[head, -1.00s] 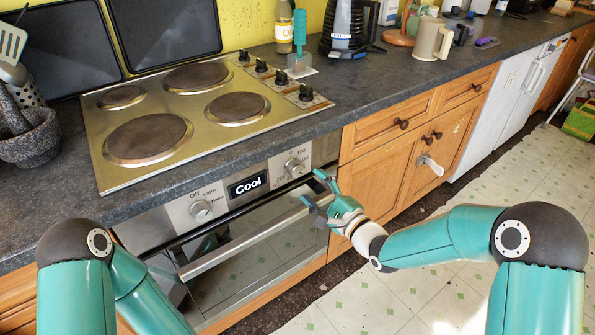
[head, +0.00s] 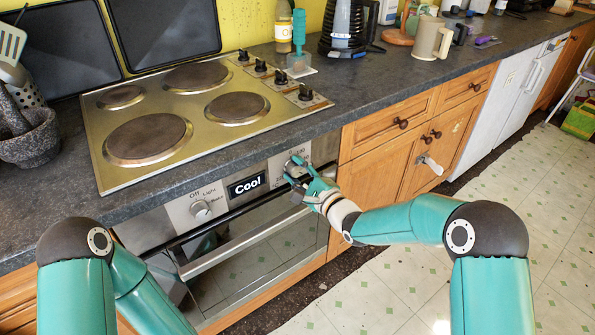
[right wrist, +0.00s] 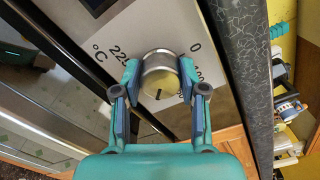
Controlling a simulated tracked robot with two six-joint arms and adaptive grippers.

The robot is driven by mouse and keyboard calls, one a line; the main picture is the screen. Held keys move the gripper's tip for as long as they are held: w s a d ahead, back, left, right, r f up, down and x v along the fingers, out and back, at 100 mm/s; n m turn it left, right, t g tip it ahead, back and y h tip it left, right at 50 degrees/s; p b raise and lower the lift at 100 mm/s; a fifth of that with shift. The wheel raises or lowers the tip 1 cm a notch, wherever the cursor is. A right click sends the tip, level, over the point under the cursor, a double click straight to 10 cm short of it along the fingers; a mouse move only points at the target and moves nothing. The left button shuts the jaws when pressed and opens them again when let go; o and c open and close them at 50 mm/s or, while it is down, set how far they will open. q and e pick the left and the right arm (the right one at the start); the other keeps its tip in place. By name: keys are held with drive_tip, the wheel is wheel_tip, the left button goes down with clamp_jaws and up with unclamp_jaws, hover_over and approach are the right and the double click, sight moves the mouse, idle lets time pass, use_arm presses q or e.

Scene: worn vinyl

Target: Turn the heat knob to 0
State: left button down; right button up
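The heat knob (right wrist: 160,72) is a round silver knob on the oven's control panel. In the right wrist view its dark pointer mark faces the bottom of the picture, away from the printed 0 at its upper right. My right gripper (right wrist: 159,76) has one finger on each side of the knob, open around it; firm contact cannot be made out. In the head view my right gripper (head: 291,172) is at the panel and largely hides the knob. My left gripper is out of view; only my left arm shows.
The panel display (head: 246,186) reads "Cool". A second knob (head: 201,210) sits left of it, and the oven door handle (head: 240,246) runs below. The hob (head: 200,110) and worktop edge lie above. Open floor is at the right.

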drive_tip(key=c, duration=0.6)
drive_tip(key=shift+o, duration=0.2)
drive_tip(key=shift+f, duration=0.1)
